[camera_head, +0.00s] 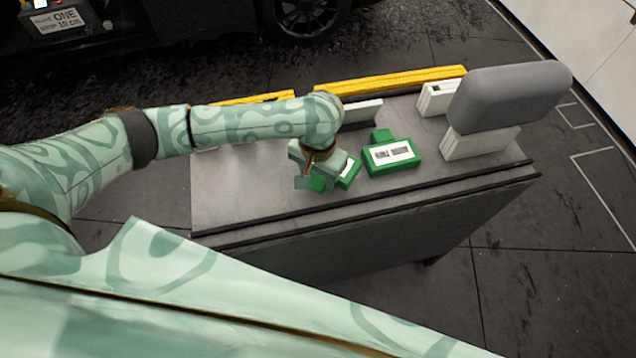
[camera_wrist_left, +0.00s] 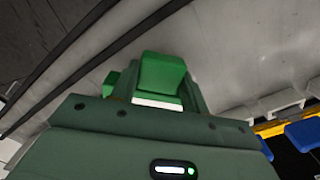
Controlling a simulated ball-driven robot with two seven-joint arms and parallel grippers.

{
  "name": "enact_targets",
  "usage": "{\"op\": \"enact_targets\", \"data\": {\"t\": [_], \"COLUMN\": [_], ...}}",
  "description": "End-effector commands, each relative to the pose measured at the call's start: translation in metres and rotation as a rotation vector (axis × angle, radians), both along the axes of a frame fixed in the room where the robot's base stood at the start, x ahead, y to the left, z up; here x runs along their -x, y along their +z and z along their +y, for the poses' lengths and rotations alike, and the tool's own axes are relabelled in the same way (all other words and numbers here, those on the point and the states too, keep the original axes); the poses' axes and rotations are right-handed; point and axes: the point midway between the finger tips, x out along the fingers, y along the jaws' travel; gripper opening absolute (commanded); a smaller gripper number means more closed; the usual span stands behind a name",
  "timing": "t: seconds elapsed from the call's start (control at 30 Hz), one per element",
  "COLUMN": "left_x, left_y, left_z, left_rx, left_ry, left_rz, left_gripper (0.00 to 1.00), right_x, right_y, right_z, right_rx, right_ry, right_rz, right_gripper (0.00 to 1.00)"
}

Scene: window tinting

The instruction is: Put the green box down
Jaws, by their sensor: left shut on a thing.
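My left gripper (camera_head: 322,172) is over the left part of the grey table (camera_head: 245,192) and is shut on a green box (camera_head: 350,174) with a white face. The gripper covers part of this box. In the left wrist view the held green box (camera_wrist_left: 161,74) sits between the fingers, its white edge toward the palm. I cannot tell whether it touches the tabletop. A second green box (camera_head: 408,165) with a white label lies on the table just right of the gripper. My right gripper is not in view.
A grey rounded block on a white base (camera_head: 482,142) and a white box (camera_head: 434,98) stand at the table's right. A yellow bar (camera_head: 400,79) runs along the back edge, with a pale strip (camera_head: 362,111) in front. The table's front left is clear.

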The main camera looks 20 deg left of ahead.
Motion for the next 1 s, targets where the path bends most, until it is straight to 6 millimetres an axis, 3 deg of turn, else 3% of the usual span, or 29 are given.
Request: {"op": "enact_targets", "data": {"t": [0.03,0.1,0.47,0.5,0.57,0.87,1.0], "left_x": [0.002,0.002,0.002,0.002,0.002,0.002,0.001], "left_y": [-0.018,-0.027,-0.027,-0.027,-0.027,-0.026,-0.005], "left_z": [-0.001,-0.001,0.000,0.000,0.000,0.000,0.000], "left_rx": [0.001,0.000,-0.001,-0.001,-0.001,0.000,0.000], "left_ry": [-0.002,-0.003,-0.002,-0.002,-0.002,-0.003,-0.002], "left_rz": [0.007,0.005,0.003,0.003,0.003,0.002,-0.001], "left_gripper": [0.17,0.17,0.17,0.53,0.67,0.67,0.67], "right_x": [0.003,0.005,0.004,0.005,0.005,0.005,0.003], "right_y": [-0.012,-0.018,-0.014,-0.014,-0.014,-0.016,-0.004], "right_z": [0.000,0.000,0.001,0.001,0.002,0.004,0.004], "right_rx": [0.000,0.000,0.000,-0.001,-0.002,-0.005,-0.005], "right_ry": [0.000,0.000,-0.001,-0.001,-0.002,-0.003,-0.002], "right_rz": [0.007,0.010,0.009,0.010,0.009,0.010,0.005], "right_gripper": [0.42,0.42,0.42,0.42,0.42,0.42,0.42]}}
